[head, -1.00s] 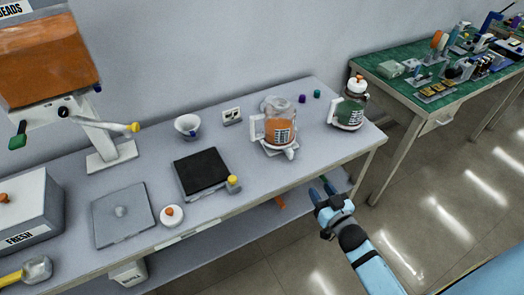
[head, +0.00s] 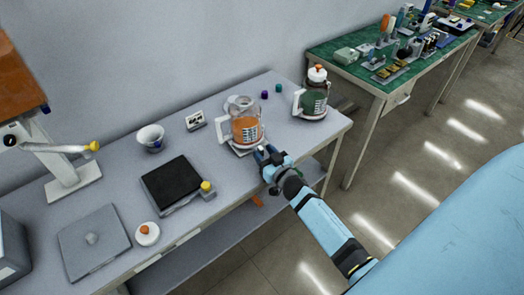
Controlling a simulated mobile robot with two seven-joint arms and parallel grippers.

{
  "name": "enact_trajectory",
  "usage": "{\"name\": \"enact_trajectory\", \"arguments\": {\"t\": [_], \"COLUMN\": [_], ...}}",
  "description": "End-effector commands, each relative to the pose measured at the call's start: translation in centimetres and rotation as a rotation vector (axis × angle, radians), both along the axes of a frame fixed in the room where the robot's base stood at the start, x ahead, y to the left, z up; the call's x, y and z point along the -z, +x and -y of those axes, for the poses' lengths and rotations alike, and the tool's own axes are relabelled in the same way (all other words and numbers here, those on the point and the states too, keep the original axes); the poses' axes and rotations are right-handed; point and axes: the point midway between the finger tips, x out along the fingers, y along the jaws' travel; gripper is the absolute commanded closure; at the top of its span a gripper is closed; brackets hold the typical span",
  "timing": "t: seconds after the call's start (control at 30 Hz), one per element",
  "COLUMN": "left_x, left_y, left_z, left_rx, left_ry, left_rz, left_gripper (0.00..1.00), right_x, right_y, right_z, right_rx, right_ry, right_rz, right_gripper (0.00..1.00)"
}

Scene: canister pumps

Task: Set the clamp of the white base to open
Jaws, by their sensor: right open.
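The white base (head: 236,151) is on the grey table under a clear canister (head: 244,122) with orange contents and a white handle. Its clamp is hidden behind my gripper, so I cannot tell its setting. My right gripper (head: 264,153) is open at the front right of the base, its fingers close to it. I cannot tell whether they touch it. My left gripper is not in view.
A second canister (head: 313,98) with dark green contents and an orange-knobbed lid stands to the right. A black-topped unit (head: 172,183) with a yellow knob, a white bowl (head: 150,137) and a round lid (head: 147,233) are to the left.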

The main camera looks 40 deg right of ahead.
Motion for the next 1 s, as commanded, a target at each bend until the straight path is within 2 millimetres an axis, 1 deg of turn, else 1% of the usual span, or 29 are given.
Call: {"name": "enact_trajectory", "arguments": {"t": [0.03,0.17,0.47,0.5,0.57,0.6,0.63,0.67,0.87,1.0], "left_x": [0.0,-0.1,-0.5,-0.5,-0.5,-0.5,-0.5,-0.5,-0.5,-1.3], "left_y": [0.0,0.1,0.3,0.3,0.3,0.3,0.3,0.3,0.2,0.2], "left_z": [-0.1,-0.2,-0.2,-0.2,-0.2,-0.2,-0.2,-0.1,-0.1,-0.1], "left_rx": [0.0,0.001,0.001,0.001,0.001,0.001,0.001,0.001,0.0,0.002], "left_ry": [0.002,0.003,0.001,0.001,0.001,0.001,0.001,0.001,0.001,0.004], "left_rz": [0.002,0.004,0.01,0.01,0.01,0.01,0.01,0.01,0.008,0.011], "left_gripper": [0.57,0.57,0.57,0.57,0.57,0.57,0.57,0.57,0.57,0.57], "right_x": [0.0,0.0,0.0,0.0,0.0,0.0,0.0,0.0,-0.1,-0.4], "right_y": [0.6,1.3,1.5,1.5,1.5,1.5,1.5,1.5,1.5,1.6], "right_z": [0.0,0.0,0.0,0.0,0.0,0.0,0.0,0.0,0.1,0.6], "right_rx": [0.0,0.0,0.0,0.0,0.0,0.0,0.0,0.0,-0.006,-0.057], "right_ry": [-0.001,-0.001,-0.001,-0.001,-0.001,-0.001,-0.001,-0.001,-0.002,-0.007], "right_rz": [0.0,0.0,-0.001,-0.001,0.0,0.0,0.0,0.0,0.0,0.0], "right_gripper": [0.57,0.57,0.57,0.67,0.8,0.9,0.96,1.0,1.0,1.0]}}
